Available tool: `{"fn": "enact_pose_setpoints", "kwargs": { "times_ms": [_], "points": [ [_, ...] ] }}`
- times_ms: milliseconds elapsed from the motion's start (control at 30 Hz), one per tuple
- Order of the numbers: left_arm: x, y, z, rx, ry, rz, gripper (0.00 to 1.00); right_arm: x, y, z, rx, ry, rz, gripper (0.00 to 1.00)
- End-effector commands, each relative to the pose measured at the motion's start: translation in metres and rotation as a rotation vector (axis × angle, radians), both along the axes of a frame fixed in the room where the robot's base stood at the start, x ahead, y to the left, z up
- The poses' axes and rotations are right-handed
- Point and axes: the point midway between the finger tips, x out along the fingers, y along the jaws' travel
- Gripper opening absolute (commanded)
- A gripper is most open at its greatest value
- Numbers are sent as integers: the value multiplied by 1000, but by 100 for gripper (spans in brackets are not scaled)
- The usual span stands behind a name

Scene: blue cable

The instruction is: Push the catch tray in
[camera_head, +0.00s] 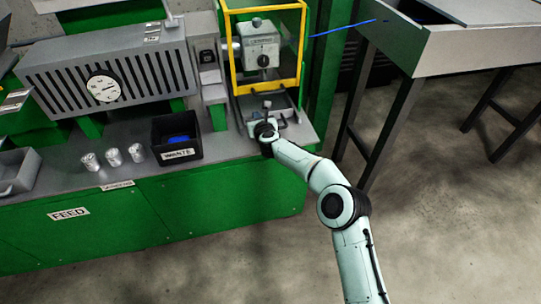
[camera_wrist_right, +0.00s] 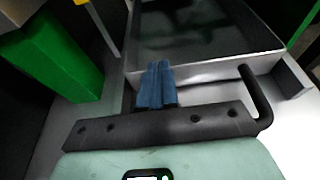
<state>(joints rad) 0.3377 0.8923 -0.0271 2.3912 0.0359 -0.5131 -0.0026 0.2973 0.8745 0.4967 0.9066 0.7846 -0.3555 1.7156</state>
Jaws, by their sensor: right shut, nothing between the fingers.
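The catch tray (camera_head: 281,99) sits low under the yellow-framed guard on the green machine. In the right wrist view its light front wall (camera_wrist_right: 218,74) and dark, empty-looking inside show close ahead. My right gripper (camera_head: 267,106) is at the tray's front. Its blue fingers (camera_wrist_right: 157,68) are shut with nothing between them, and the tips are at the front wall, left of its middle. I cannot tell whether they touch it. A dark bent bar (camera_wrist_right: 259,94) shows right of the fingers; it may be the tray's handle. My left gripper is not in view.
A black waste bin (camera_head: 177,152) with something blue inside stands on the bench left of my arm. Several metal cylinders (camera_head: 113,157) stand further left. A blue cable (camera_head: 342,29) runs from the guard to a grey table (camera_head: 470,50) at right. Open floor lies in front.

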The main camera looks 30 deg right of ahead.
Motion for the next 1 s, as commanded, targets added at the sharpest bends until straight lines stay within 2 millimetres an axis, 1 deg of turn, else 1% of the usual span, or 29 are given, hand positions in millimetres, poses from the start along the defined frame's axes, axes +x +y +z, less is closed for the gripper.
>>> {"fn": "enact_pose_setpoints", "kwargs": {
  "times_ms": [400, 567, 767, 1000],
  "points": [
    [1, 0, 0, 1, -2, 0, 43, 1, -2, 4, -3, -6, -3, 0],
    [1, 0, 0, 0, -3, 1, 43, -4, -2, 5, -2, -5, -4, 0],
    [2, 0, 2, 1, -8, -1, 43, -23, 3, 11, -2, -4, -2, 0],
    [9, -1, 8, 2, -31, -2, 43, -56, 12, 21, -4, -2, 0, 0]
  ]
}}
